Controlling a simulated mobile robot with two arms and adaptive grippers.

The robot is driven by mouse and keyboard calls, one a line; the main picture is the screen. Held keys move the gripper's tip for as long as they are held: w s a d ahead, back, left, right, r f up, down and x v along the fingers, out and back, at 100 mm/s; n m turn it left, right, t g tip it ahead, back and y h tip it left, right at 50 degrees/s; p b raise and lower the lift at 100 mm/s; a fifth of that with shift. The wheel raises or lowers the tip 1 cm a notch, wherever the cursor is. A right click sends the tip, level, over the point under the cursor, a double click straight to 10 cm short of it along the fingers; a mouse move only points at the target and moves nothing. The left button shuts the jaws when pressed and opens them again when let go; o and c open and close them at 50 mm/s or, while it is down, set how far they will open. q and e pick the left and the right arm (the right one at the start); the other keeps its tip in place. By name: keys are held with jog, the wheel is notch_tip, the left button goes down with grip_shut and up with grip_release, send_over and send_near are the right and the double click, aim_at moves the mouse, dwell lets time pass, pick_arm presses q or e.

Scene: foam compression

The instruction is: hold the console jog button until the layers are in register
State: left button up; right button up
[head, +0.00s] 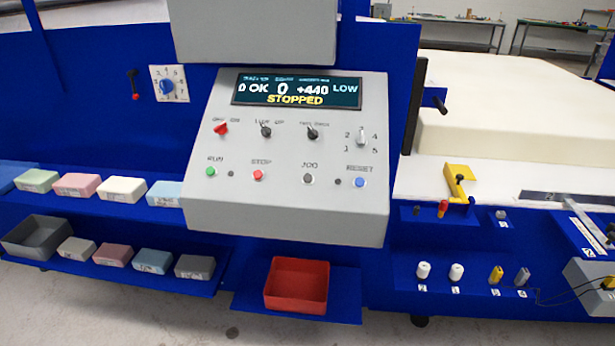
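The grey console (285,206) stands in the middle of the head view, its sloped panel facing me. Its display (297,89) reads "0 OK", "0", "+440", "LOW" and "STOPPED" in yellow. The jog button (308,178) is a small dark grey button under the label JOG, between the red stop button (258,175) and the blue reset button (359,182). The green run button (211,171) is at the left. Nothing touches the jog button. The large cream foam block (520,110) lies on the white bed at the right; its layers cannot be told apart. Neither gripper is in view.
Shelves at the left hold several coloured foam blocks (122,189) and a grey bin (37,236). A red tray (296,285) sits below the console. A yellow clamp-like part (459,184) and small labelled pieces (457,272) are at the right. The space before the panel is clear.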

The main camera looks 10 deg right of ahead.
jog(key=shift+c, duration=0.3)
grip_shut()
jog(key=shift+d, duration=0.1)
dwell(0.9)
